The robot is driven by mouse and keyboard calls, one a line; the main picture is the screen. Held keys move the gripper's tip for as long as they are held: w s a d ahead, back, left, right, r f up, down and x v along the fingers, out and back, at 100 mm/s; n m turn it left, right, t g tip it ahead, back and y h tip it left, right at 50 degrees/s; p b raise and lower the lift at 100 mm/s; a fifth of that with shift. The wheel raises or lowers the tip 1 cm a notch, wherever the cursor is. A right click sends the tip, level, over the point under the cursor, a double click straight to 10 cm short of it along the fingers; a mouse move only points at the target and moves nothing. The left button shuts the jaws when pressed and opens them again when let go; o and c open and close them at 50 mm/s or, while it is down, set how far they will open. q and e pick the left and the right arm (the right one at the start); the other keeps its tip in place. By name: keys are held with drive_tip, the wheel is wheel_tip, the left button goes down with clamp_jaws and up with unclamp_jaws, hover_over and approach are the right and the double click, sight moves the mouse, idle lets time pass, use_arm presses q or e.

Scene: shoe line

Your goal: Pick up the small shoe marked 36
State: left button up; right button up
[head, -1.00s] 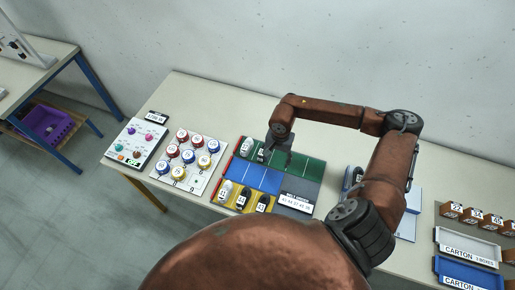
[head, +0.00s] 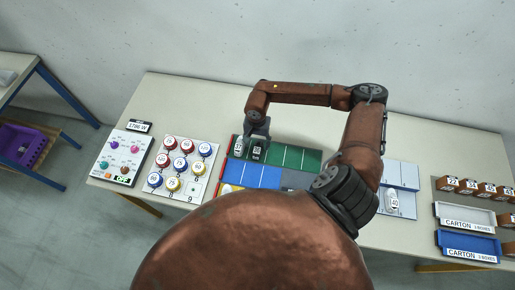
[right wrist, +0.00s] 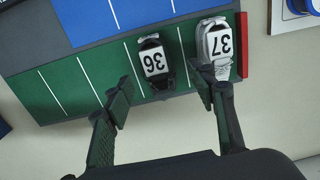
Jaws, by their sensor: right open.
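The small dark shoe marked 36 (right wrist: 153,62) stands in a lane of the green mat section, its white label facing up. In the head view it shows (head: 257,152) just below my right gripper (head: 257,138). In the right wrist view my right gripper (right wrist: 163,92) is open and empty. One finger is to the left of the shoe and the other to its right, close to the white-grey shoe marked 37 (right wrist: 217,42). I cannot tell whether that finger touches shoe 37. My left gripper is not in view.
The mat has green (head: 300,158), blue (head: 250,177) and grey parts with a red edge. A board of round numbered pieces (head: 192,160) and a control panel (head: 122,157) lie left. A shoe marked 40 (head: 392,200) and carton trays (head: 468,218) are right.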

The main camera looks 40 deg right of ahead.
sight(258, 147)
wheel_tip(258, 147, down, 4)
drive_tip(key=shift+s+r+p, duration=0.15)
drive_tip(key=shift+r+p, duration=0.1)
drive_tip(key=shift+p, duration=0.05)
drive_tip(key=shift+f, duration=0.15)
drive_tip(key=c, duration=0.7)
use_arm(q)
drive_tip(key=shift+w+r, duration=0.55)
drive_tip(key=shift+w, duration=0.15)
use_arm(e)
drive_tip(key=c, duration=0.5)
